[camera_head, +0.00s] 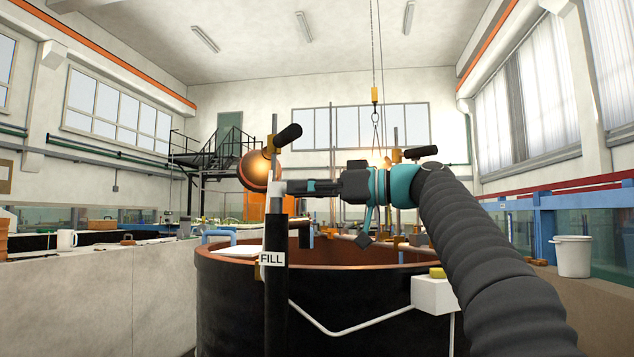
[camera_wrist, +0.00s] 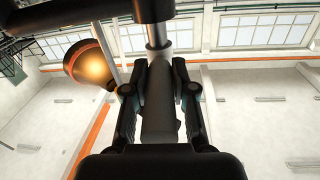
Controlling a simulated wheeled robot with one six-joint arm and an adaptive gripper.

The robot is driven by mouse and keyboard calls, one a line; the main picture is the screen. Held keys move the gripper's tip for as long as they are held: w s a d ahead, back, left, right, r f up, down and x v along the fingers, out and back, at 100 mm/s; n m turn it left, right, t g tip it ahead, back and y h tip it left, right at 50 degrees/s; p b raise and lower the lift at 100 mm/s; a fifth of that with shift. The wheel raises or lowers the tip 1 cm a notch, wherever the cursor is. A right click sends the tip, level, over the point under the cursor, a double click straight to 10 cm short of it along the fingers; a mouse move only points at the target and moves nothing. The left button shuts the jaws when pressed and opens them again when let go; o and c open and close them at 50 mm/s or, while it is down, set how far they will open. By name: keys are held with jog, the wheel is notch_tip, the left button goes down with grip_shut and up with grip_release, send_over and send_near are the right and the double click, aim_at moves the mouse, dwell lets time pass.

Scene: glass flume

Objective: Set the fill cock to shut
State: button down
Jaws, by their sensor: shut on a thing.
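The fill cock (camera_head: 277,187) shows in the head view as a pale fitting on top of a dark upright pipe (camera_head: 274,305). A white FILL label (camera_head: 271,259) is on the pipe. My gripper (camera_head: 292,187) reaches in level from the right, its tips at the fitting. In the wrist view, my gripper (camera_wrist: 158,85) has a finger on each side of a grey handle (camera_wrist: 158,118) and is shut on it. The handle lies lengthwise between the fingers, with a pale metal stem beyond. The fingers hide much of the handle in the head view.
A large dark round tank (camera_head: 350,305) with a brown rim stands behind the pipe. A copper-coloured round lamp (camera_head: 258,172) and a black bar-shaped grip (camera_head: 288,136) are close above my gripper. A white box (camera_head: 433,295) is at the tank's front, and a white bucket (camera_head: 573,256) stands right.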

dwell(0.3)
jog(key=c, duration=0.9)
grip_release()
jog(key=shift+c, duration=0.2)
jog(key=v, duration=1.2)
jog(key=shift+w, duration=0.15)
